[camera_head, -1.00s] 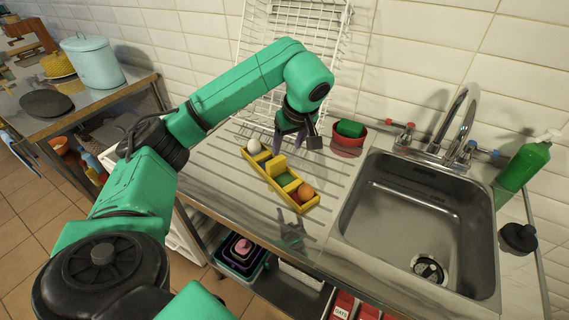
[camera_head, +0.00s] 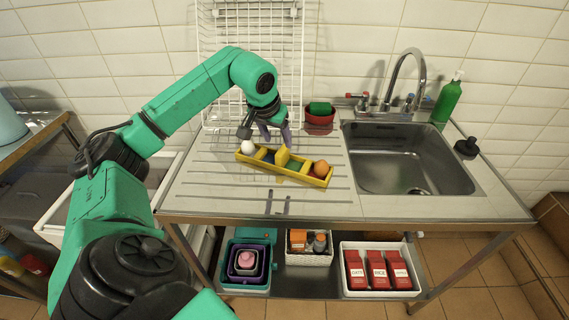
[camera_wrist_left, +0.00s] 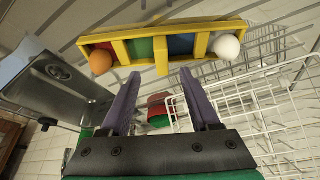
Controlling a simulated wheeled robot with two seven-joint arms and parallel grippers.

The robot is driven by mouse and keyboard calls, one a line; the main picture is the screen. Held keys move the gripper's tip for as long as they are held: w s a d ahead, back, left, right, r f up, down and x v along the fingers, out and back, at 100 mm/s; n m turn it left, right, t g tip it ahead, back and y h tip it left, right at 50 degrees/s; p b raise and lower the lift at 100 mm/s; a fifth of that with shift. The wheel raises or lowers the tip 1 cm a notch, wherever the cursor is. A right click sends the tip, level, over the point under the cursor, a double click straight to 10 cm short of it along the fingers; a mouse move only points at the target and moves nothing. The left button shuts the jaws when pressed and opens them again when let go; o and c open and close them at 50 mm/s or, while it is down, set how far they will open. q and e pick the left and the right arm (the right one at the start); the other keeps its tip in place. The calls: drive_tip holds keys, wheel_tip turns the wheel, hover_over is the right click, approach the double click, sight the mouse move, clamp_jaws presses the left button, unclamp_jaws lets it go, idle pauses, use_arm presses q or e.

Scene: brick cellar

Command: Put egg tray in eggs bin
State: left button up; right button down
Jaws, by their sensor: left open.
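The egg tray (camera_head: 318,180) is a long yellow tray with compartments and a raised yellow middle divider. It stands on the ridged metal drainboard. A white egg (camera_head: 248,147) sits in its left end and a brown-orange egg (camera_head: 321,168) in its right end. In the left wrist view the tray (camera_wrist_left: 162,57) lies beyond the fingertips, its divider between them in the picture. My left gripper (camera_head: 275,133), with purple fingers, is open and empty behind the tray; it also shows in the wrist view (camera_wrist_left: 159,75). I cannot identify an eggs bin. My right gripper is not in view.
On the lower shelf stand a teal bin (camera_head: 229,270), a white basket (camera_head: 308,259) and a white bin (camera_head: 379,294) with red packs. A white wire rack (camera_head: 250,50), a red bowl (camera_head: 319,123) and the sink (camera_head: 408,165) border the drainboard. Its front is clear.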

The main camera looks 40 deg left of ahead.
sight(280, 152)
use_arm(q)
drive_tip(key=x, duration=0.4)
drive_tip(key=shift+w+f+p, duration=0.1)
drive_tip(key=shift+w+p, duration=0.15)
drive_tip(key=shift+p, duration=0.1)
drive_tip(key=p+x, duration=0.1)
drive_tip(key=x, duration=0.2)
drive_tip(key=shift+s+a+f+p, duration=0.1)
drive_tip(key=shift+s+a+p, duration=0.05)
drive_tip(key=shift+s+p, duration=0.2)
drive_tip(key=x, duration=0.3)
drive_tip(key=shift+w, duration=0.15)
drive_tip(key=c, duration=0.9)
clamp_jaws()
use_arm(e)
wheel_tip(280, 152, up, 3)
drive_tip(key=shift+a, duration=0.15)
